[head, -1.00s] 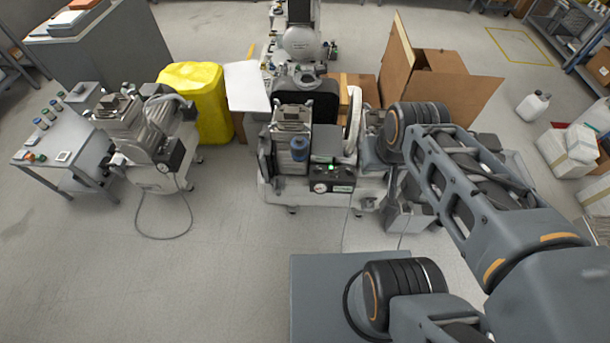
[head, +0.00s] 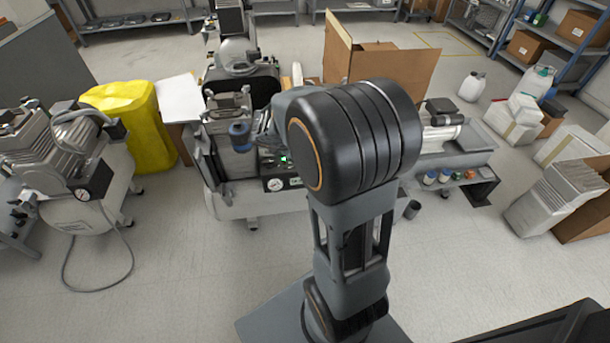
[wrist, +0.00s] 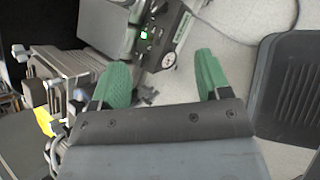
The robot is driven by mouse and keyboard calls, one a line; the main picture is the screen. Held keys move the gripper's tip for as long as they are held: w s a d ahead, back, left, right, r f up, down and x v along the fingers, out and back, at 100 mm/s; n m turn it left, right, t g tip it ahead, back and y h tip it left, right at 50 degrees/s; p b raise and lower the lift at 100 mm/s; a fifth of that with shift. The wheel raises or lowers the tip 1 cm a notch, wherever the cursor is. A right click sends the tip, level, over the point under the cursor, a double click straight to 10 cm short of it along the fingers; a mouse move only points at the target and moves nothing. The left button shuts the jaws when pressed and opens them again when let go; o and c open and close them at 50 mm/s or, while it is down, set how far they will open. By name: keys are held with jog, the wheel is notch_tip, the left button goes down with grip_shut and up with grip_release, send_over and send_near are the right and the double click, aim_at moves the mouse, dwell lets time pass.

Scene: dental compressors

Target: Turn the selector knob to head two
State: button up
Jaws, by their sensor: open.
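The compressor's control panel (head: 277,181) sits at the front of the middle compressor unit, with a lit green light and a round gauge. It also shows in the wrist view (wrist: 165,35), with the glowing green light, small dark controls and the gauge. I cannot tell which control is the selector knob. My gripper (wrist: 165,78) shows in the wrist view with two green fingers spread apart and nothing between them. The panel lies beyond the fingertips, apart from them. In the head view my arm hides the gripper and part of the panel's right side.
Another compressor (head: 75,160) with a gauge and a looping cable stands at the left. A yellow covered bin (head: 130,120) and an open cardboard box (head: 385,65) stand behind. A low bench (head: 460,160) with small jars is at the right. The floor in front is clear.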

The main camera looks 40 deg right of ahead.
jog(key=w+d+f+n+b, duration=0.2)
jog(key=w+d+f+b, duration=0.1)
jog(key=f, duration=0.3)
jog(key=w+d+f+n+b, duration=0.2)
jog(key=w+d+f+b, duration=0.1)
jog(key=f, duration=0.4)
jog(key=w+d+f+n+b, duration=0.2)
jog(key=w+d+f+b, duration=0.1)
jog(key=d+f, duration=0.2)
jog(key=shift+w+f+n+t+b, duration=0.15)
jog(key=shift+w+f+b, duration=0.05)
jog(key=shift+f, duration=0.45)
jog(key=shift+w+f+n+t+b, duration=0.15)
jog(key=shift+f+b, duration=0.05)
jog(key=shift+f, duration=0.4)
jog(key=shift+c, duration=0.4)
